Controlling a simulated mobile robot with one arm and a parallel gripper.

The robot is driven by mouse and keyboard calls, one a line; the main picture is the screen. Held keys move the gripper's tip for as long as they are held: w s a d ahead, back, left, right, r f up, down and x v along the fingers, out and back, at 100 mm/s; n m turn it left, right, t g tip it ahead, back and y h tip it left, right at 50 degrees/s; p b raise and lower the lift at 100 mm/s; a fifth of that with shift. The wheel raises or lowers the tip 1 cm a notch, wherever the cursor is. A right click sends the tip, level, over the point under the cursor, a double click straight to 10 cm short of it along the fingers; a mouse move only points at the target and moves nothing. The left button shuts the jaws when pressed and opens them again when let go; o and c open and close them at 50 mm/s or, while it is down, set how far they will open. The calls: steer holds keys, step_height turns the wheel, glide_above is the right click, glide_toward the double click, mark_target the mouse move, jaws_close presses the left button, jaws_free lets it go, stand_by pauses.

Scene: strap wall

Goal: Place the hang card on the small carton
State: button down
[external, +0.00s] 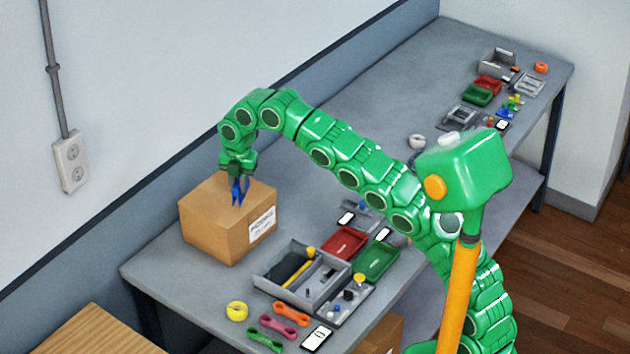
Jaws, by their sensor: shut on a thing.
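A brown cardboard carton (210,228) with a white label on its side stands on the grey bench; it looks closed. My gripper (239,200) points down over the carton's top, with its blue tips at or just above that surface. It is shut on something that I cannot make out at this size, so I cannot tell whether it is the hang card. Whether the tips or the held thing touch the carton is also unclear. A small white card with a dark edge (317,338) lies at the bench's front edge; similar ones lie farther back (346,218) (383,234).
Right of the carton are a grey divided tray (262,285), a red tray (332,250) and a green tray (384,262). A yellow ring (237,311) and coloured links (290,314) lie in front. Another carton (383,335) is below the bench. A wall runs behind.

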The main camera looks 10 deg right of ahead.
steer(key=shift+w+a+f, duration=0.4)
steer(key=shift+f, duration=0.25)
steer(key=shift+w+a+f, duration=0.35)
steer(key=shift+a+f, duration=0.05)
steer(key=shift+f, duration=0.25)
steer(key=shift+f, duration=0.1)
steer(key=shift+w+a+f, duration=0.1)
steer(key=shift+f, duration=1.5)
steer(key=shift+f, duration=0.1)
steer(key=c, duration=1)
jaws_free()
steer(key=shift+c, duration=0.2)
